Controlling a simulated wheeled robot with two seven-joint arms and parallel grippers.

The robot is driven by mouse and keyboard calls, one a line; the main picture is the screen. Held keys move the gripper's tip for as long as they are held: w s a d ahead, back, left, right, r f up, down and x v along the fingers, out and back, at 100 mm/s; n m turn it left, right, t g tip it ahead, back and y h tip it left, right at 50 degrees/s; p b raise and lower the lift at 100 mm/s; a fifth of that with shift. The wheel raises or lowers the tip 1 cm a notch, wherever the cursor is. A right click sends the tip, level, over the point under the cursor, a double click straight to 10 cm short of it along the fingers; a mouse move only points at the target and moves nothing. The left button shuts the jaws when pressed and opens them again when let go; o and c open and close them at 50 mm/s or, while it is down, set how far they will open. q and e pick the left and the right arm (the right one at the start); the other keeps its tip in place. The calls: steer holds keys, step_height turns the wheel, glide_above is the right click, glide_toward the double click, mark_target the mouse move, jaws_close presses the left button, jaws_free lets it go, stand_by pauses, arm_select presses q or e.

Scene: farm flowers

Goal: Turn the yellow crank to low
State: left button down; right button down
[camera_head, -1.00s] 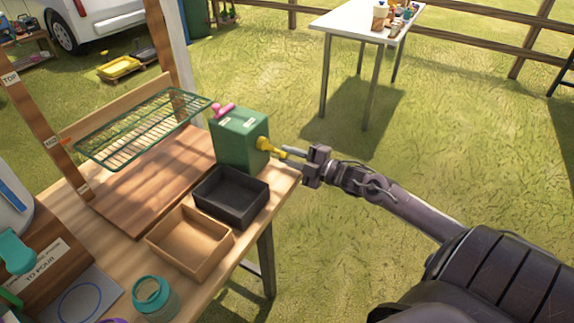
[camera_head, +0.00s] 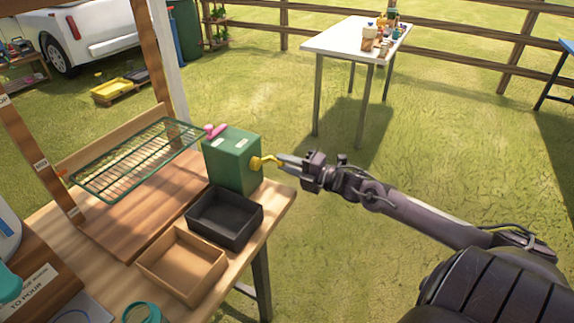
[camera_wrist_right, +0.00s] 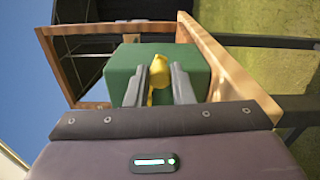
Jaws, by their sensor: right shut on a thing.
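The yellow crank (camera_head: 263,161) sticks out of the right side of a green box (camera_head: 232,163), which stands at the back right corner of the wooden table. My right gripper (camera_head: 282,161) reaches in from the right, with its fingers at the crank. In the right wrist view the yellow crank (camera_wrist_right: 159,72) sits between the two fingers (camera_wrist_right: 160,85), and the green box (camera_wrist_right: 120,75) is right behind it. The gripper is shut on the crank. The box has small pale labels on top, too small to read. My left gripper does not show.
A black tray (camera_head: 250,232) and a tan tray (camera_head: 146,263) stand in front of the green box. A green wire rack (camera_head: 140,160) is to its left, and a pink item (camera_head: 215,130) is at its top. Right of the table is open grass.

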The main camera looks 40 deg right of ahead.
steer(key=c, duration=1.5)
jaws_free()
steer(key=shift+c, duration=0.2)
steer(key=p+v, duration=0.1)
steer(key=v, duration=0.6)
steer(key=shift+s, duration=0.4)
steer(key=shift+d, duration=0.1)
